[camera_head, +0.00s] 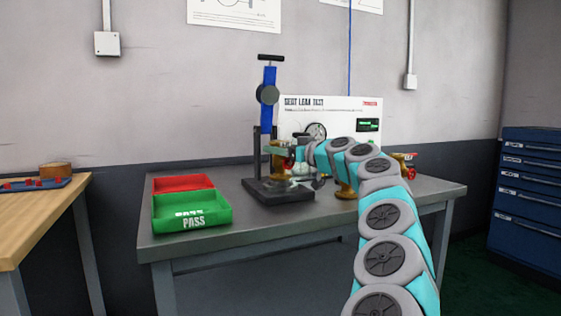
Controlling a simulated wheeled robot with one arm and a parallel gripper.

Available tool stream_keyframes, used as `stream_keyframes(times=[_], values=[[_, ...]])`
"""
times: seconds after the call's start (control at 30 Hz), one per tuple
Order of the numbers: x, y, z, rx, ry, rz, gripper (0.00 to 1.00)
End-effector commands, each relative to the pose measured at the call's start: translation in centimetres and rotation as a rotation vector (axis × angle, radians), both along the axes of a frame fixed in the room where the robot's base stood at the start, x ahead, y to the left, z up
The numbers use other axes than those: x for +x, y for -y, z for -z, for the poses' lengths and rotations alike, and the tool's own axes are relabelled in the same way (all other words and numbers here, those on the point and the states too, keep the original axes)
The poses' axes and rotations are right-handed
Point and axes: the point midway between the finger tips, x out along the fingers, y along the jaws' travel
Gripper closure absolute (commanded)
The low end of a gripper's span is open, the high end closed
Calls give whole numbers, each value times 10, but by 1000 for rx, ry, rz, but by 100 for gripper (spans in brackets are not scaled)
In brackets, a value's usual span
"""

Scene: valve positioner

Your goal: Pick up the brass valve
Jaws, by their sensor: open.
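A brass-coloured valve (279,158) stands in the dark test stand (279,190), below its blue clamp (268,95). My arm reaches in from the lower right, and my gripper (291,152) is at the right side of this valve. The gripper is open; its fingers are small here, and I cannot tell whether they touch the valve. Another brass-coloured piece (345,191) shows on the table partly behind my arm. A further piece with red parts (409,160) is at the right, also partly hidden by my arm.
A grey table (330,220) carries everything. A green PASS tray (192,209) and a red tray (184,183) sit at its left. A white leak-test panel (350,103) stands behind. A wooden bench (40,205) is far left, blue drawers (535,180) far right.

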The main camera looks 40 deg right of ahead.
Motion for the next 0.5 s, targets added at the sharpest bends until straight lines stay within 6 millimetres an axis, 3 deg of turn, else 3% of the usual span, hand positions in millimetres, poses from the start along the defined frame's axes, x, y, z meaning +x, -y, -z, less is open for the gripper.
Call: stream_keyframes(times=[0.07,0.5], values=[[0,0,0,0,0,0,31],[0,0,0,0,0,0,81]])
